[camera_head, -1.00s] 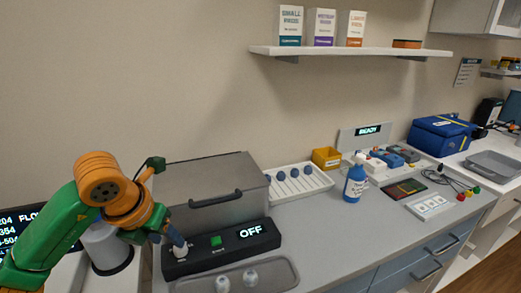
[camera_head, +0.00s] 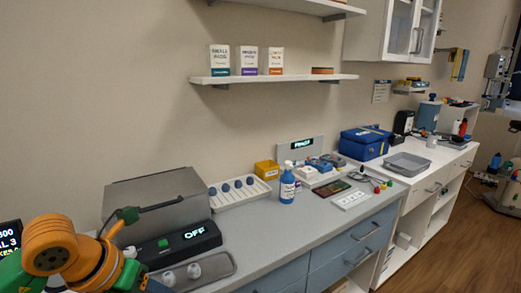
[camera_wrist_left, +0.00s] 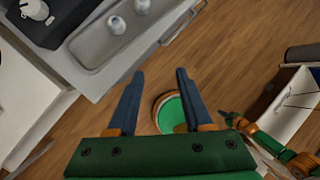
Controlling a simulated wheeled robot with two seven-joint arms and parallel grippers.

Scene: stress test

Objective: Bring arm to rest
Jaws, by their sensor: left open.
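My left arm (camera_head: 62,250), orange and green, comes in at the lower left of the head view, in front of the grey lidded device. Its fingertips cannot be made out there. In the left wrist view my left gripper (camera_wrist_left: 160,75) is open, with its two dark fingers apart and nothing between them. It is over the wooden floor, beside the counter's front edge.
The grey device (camera_head: 155,205) reads OFF. A grey tray (camera_head: 222,268) with two small white items lies before it; the tray also shows in the left wrist view (camera_wrist_left: 90,50). A blue bottle (camera_head: 287,188) and white rack (camera_head: 228,204) stand behind. Wooden floor (camera_wrist_left: 235,50) is open below.

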